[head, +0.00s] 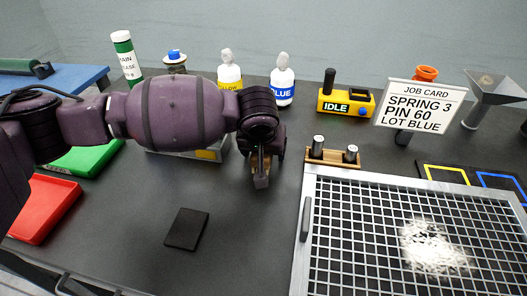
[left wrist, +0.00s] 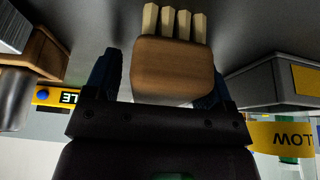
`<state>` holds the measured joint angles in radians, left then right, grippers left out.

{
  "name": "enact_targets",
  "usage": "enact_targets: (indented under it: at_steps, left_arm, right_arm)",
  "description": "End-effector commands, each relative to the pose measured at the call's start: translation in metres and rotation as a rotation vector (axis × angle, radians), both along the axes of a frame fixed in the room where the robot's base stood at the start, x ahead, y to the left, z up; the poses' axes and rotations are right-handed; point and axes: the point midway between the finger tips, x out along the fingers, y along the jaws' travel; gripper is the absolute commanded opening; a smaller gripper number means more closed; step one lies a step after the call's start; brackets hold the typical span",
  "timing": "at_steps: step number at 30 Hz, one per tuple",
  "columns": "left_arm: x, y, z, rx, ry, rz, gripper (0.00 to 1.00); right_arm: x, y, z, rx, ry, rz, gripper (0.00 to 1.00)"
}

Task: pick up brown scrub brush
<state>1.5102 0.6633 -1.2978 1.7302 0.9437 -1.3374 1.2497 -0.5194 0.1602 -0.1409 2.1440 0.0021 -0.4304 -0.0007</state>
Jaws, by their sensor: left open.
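The brown scrub brush (left wrist: 172,70) shows in the left wrist view as a rounded brown block with a row of pale bristle tufts at its top edge. My left gripper (left wrist: 163,60) is open, with one dark blue finger on each side of the block. A gap shows at the left finger; on the right the block's edge overlaps the finger, so I cannot tell whether they touch. In the head view my left gripper (head: 261,178) points down at the bench behind the middle, and it mostly hides the brush. My right gripper is not in view.
A wooden holder (head: 333,158) with two metal cylinders stands close right of the gripper. A grey box with a yellow label (head: 207,154) is close left. A wire grid (head: 350,230) lies at front right. A black pad (head: 186,229) lies on clear bench in front.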

Motion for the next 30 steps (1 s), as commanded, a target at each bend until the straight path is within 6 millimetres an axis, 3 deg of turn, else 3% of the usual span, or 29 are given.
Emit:
enact_targets:
  at_steps: [5,16,28,30]
  left_arm:
    - [0.000,0.000,-0.001,0.000,0.000,0.000,0.77]
    - [0.000,0.000,-0.002,0.000,0.002,0.000,0.21]
    - [0.000,0.000,-0.002,0.000,0.004,-0.001,0.21]
    - [0.000,0.000,0.015,0.000,-0.003,0.001,0.21]
  right_arm:
    - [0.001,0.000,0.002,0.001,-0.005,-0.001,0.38]
    - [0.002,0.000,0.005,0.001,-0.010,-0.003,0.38]
    - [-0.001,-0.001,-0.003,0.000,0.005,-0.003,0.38]
    - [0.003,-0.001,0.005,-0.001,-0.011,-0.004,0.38]
